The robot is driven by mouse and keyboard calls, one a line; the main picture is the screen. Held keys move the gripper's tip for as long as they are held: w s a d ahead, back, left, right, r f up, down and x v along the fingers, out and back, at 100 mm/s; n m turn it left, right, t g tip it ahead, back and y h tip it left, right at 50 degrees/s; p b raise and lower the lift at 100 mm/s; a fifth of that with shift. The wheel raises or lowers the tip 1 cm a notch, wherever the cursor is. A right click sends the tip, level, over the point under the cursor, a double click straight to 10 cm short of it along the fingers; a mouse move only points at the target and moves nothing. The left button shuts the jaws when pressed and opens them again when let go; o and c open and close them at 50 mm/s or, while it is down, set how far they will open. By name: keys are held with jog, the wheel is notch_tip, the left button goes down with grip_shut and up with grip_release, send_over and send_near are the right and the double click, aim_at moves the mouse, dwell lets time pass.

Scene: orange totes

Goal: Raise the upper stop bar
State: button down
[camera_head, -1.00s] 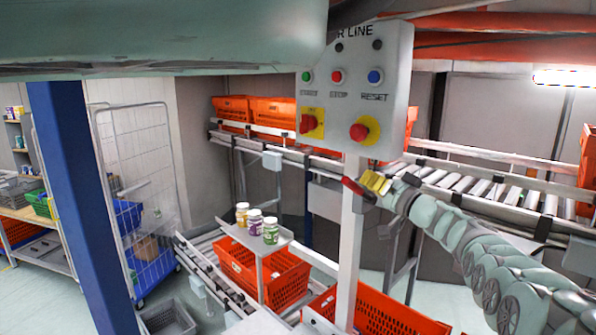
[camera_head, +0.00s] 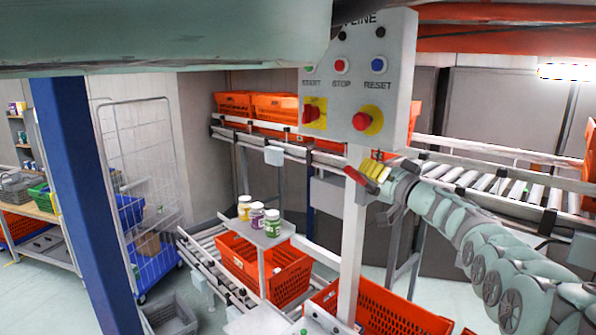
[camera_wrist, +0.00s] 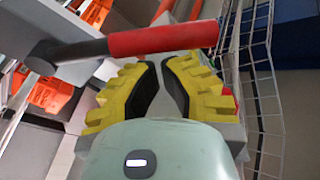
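A bar with a red grip (camera_head: 362,180) and a dark end is mounted by the light post under the control panel. It also shows in the wrist view (camera_wrist: 160,40), slanting across the picture just beyond my fingertips. I take it to be the upper stop bar. My gripper (camera_head: 376,163), with yellow fingers, is right beside the red grip. In the wrist view my gripper (camera_wrist: 157,66) has its two fingertips close together, with the bar crossing in front of them. The bar does not appear between the fingers; whether they touch it is unclear.
The control panel (camera_head: 378,85) with buttons stands just above my gripper. Jars (camera_head: 257,215) stand on a small shelf above an orange tote (camera_head: 265,268). Roller conveyors (camera_head: 480,190) run behind. A blue column (camera_head: 85,200) and wire cage (camera_head: 140,180) are left.

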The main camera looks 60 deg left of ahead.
jog(key=shift+f+b, duration=0.2)
jog(key=shift+b, duration=0.1)
jog(key=shift+s+d+f+n+b, duration=0.25)
jog(key=shift+n+b, duration=0.35)
jog(key=shift+b, duration=2.45)
